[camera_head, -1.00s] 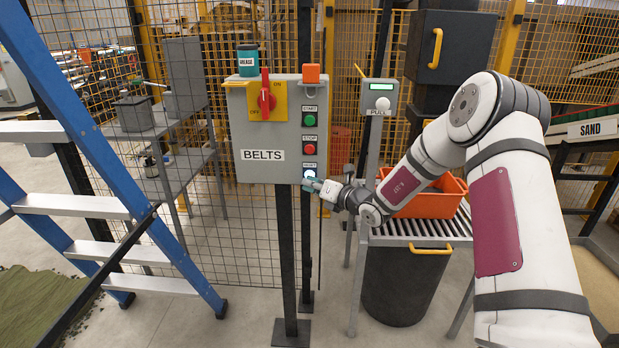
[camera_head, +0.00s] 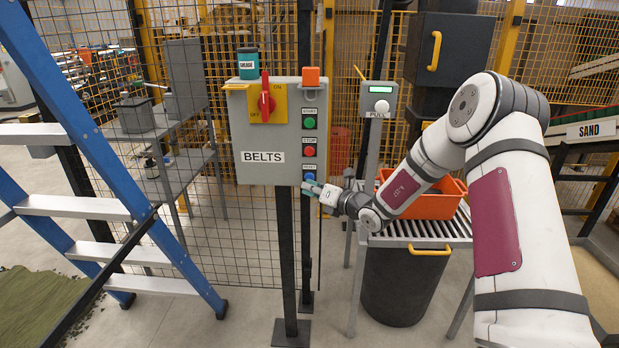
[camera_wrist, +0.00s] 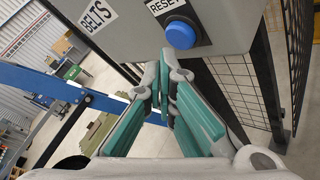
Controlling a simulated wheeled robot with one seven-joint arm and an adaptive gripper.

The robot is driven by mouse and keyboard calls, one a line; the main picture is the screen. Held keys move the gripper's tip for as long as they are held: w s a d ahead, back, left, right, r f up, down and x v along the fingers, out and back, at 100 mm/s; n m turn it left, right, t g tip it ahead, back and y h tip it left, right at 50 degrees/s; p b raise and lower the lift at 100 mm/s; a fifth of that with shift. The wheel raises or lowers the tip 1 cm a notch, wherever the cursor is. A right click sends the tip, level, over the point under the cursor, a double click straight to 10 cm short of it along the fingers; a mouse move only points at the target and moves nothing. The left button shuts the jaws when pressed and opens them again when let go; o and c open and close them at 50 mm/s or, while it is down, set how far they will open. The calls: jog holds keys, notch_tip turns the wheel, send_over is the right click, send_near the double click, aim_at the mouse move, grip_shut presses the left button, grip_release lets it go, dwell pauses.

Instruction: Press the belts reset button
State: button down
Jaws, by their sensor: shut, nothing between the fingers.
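The grey BELTS control box (camera_head: 262,130) stands on a dark post.
A blue stepladder (camera_head: 110,170) stands at the left. An orange crate (camera_head: 421,205) rests on a roller table right of the box, behind my arm. A PULL post (camera_head: 379,97) stands between. Wire mesh fencing runs behind.

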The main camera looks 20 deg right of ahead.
jog(key=shift+s, duration=0.1)
jog(key=shift+s+a+p, duration=0.3)
jog(key=shift+s+p, duration=0.15)
jog(key=shift+s, duration=0.35)
jog(key=shift+s+a+p, duration=0.25)
jog(key=shift+s+p, duration=0.2)
jog(key=shift+s, duration=0.3)
jog(key=shift+s+a+p, duration=0.3)
jog(key=shift+s+p, duration=0.15)
jog(key=shift+s, duration=0.35)
jog(key=s+a+r+n+g+y+p, duration=0.2)
jog(key=s+a+r+n+g+y, duration=0.3)
jog(key=s+a+r+n, duration=0.45)
jog(key=s+a+r+n+g+p, duration=0.1)
jog(key=s+a+r+n+g, duration=0.4)
jog(key=s+r+n, duration=0.6)
jog(key=s+d+r+n+g+h+p, duration=0.1)
jog(key=s+d+n+h, duration=0.15)
jog(key=s+n, duration=0.45)
jog(key=s+d+r+n+g+h+p, duration=0.1)
jog(key=s+n+g+h, duration=0.2)
jog(key=s, duration=0.9)
jog(key=s+d+r+n+t+h+p, duration=0.2)
jog(key=s+d+n+h, duration=0.5)
jog(key=s+d, duration=0.4)
jog(key=shift+d+r+t, duration=0.4)
jog(key=shift+r+t, duration=0.25)
jog(key=shift+t, duration=0.15)
